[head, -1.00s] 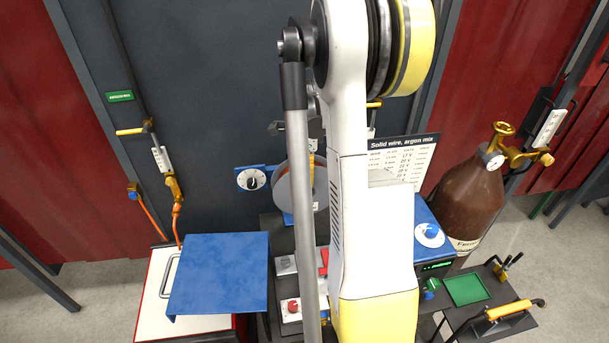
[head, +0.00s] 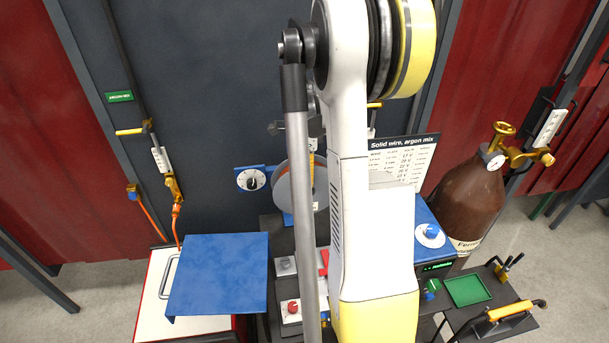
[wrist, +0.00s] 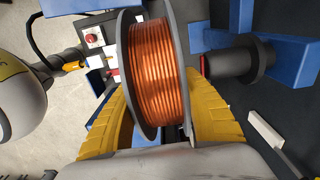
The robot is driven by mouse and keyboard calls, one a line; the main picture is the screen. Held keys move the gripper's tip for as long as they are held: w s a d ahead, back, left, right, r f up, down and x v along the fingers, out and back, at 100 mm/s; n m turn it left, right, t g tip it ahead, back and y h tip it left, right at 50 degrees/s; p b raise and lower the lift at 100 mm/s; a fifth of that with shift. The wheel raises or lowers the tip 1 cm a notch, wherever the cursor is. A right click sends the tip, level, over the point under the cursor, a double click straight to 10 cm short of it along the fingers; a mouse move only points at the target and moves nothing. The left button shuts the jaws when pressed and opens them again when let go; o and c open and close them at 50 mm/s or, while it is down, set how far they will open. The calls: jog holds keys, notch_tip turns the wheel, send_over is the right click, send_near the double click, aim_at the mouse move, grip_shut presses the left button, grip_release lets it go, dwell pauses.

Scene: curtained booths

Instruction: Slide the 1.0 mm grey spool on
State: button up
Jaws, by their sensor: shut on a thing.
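My gripper (wrist: 165,112) has yellow fingers on both sides of a spool (wrist: 157,70) with dark grey flanges and copper-coloured wire, and is shut on it. In the wrist view a black spindle (wrist: 232,63) with a wide collar points at the spool's right flange from a blue bracket (wrist: 292,58). A small gap shows between spool and spindle, so the spool does not look seated on it. A grey disc (head: 284,190) shows in the head view, partly behind my arm. My gripper is hidden there, and no size label is readable.
A raised blue panel (head: 218,275) stands at left above a white-topped cabinet (head: 150,300). A brown gas cylinder (head: 470,205) and a side shelf with a green tray (head: 468,290) are at right. A settings chart (head: 405,160) hangs behind my arm.

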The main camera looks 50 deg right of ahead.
jog(key=shift+w+d+b, duration=0.3)
jog(key=shift+w+d, duration=1.15)
jog(key=shift+w, duration=0.3)
jog(key=shift+w+d+b, duration=0.25)
jog(key=shift+w+d, duration=1.15)
jog(key=shift+w, duration=0.3)
dwell(0.8)
jog(key=o, duration=1.4)
jog(key=shift+o, duration=0.2)
jog(key=shift+s+a+r, duration=0.1)
jog(key=shift+s+r, duration=0.05)
jog(key=shift+r, duration=0.3)
notch_tip(320, 180, up, 11)
jog(key=shift+r, duration=0.2)
